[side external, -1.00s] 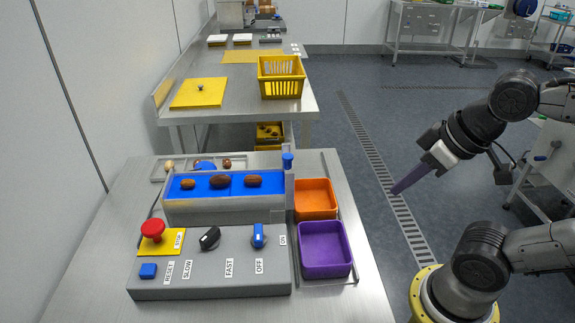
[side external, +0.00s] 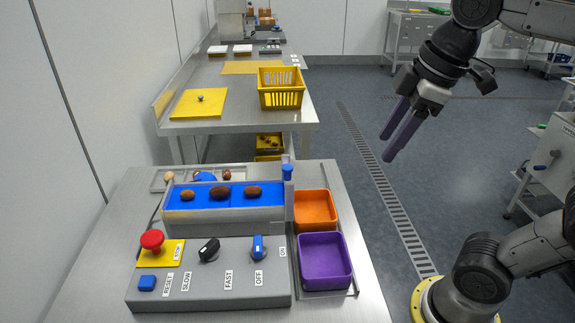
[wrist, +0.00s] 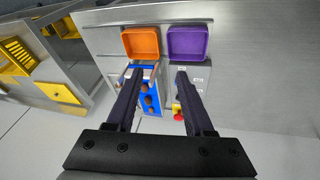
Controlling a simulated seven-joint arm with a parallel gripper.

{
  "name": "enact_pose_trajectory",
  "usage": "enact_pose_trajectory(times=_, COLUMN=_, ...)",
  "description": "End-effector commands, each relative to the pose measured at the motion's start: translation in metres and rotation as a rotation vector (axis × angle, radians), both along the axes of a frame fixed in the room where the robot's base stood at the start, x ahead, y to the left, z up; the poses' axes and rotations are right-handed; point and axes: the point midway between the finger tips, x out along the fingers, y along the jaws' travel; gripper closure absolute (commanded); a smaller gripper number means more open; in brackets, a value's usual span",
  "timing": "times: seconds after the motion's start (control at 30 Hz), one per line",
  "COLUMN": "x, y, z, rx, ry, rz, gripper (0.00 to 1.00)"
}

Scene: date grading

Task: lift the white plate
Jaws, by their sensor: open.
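I cannot make out a clear white plate in either view. My gripper (side external: 386,148) is open and empty, held in the air over the floor to the right of the front table. In the wrist view its two dark fingers (wrist: 158,75) are spread apart, with the blue belt and dates beyond and between them, out of contact.
The front table holds a blue belt (side external: 235,193) with dates, a grey control box (side external: 205,283), an orange bin (side external: 316,211) and a purple bin (side external: 324,262). A yellow basket (side external: 280,90) and a yellow knobbed panel (side external: 185,106) sit on the bench behind.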

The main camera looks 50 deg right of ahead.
Motion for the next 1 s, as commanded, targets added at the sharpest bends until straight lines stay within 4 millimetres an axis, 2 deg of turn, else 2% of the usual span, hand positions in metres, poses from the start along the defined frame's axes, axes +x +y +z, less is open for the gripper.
enact_pose_trajectory(times=0.03, x=0.017, y=0.001, z=0.013, rx=-0.019, ry=0.029, rz=0.059, gripper=0.47)
enact_pose_trajectory(times=0.1, x=0.038, y=0.002, z=0.026, rx=-0.044, ry=0.067, rz=0.141, gripper=0.47)
enact_pose_trajectory(times=0.3, x=0.103, y=0.006, z=0.047, rx=-0.086, ry=0.168, rz=0.332, gripper=0.47)
enact_pose_trajectory(times=0.47, x=0.155, y=0.010, z=0.041, rx=-0.094, ry=0.240, rz=0.419, gripper=0.47)
enact_pose_trajectory(times=0.6, x=0.191, y=0.014, z=0.024, rx=-0.088, ry=0.282, rz=0.432, gripper=0.47)
enact_pose_trajectory(times=0.73, x=0.205, y=0.016, z=0.005, rx=-0.082, ry=0.320, rz=0.436, gripper=0.47)
enact_pose_trajectory(times=1.0, x=0.207, y=0.017, z=-0.020, rx=-0.078, ry=0.342, rz=0.437, gripper=0.47)
